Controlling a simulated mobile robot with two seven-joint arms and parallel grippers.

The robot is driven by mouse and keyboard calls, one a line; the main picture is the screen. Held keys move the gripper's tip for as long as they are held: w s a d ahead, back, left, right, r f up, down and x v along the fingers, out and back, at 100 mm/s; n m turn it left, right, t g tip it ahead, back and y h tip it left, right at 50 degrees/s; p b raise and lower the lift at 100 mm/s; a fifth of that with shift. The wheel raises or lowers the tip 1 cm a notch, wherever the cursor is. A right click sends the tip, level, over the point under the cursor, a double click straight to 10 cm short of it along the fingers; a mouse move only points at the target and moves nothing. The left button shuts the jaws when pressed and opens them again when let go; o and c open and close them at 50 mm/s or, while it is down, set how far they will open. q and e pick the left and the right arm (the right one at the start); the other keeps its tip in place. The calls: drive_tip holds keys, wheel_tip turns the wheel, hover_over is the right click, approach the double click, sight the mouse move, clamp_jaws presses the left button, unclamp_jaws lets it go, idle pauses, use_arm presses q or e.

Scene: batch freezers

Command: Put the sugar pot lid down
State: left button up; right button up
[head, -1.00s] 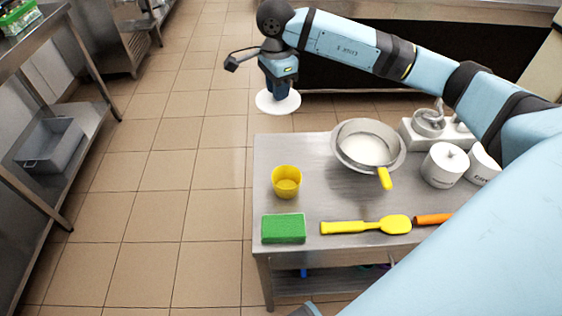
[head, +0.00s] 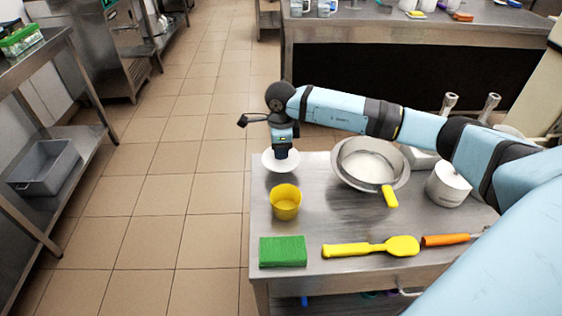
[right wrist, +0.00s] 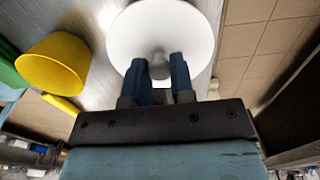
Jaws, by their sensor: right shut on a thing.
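The sugar pot lid (head: 270,165) is a white round disc at the far left corner of the steel table (head: 330,215). My right gripper (head: 282,154) is above it, shut on its knob. In the right wrist view, the two blue fingers (right wrist: 160,82) close on the knob of the white lid (right wrist: 135,35). I cannot tell whether the lid touches the table top. A white pot (head: 449,185) stands at the right of the table, partly hidden by my right arm. My left gripper is out of view.
A yellow cup (head: 285,203) stands just in front of the lid. A metal bowl (head: 347,181) with a yellow-handled tool is to the right. A green sponge (head: 283,251), a yellow spatula (head: 372,247) and an orange-handled tool (head: 446,239) lie along the front edge.

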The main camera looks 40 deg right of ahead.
sight(281, 162)
drive_tip(key=shift+f, duration=2.45)
drive_tip(key=shift+f, duration=0.1)
drive_tip(key=shift+f+b, duration=0.15)
drive_tip(key=shift+b, duration=0.15)
drive_tip(key=o, duration=0.9)
wheel_tip(281, 162, up, 13)
drive_tip(key=shift+f+p, duration=0.2)
drive_tip(key=shift+p, duration=0.2)
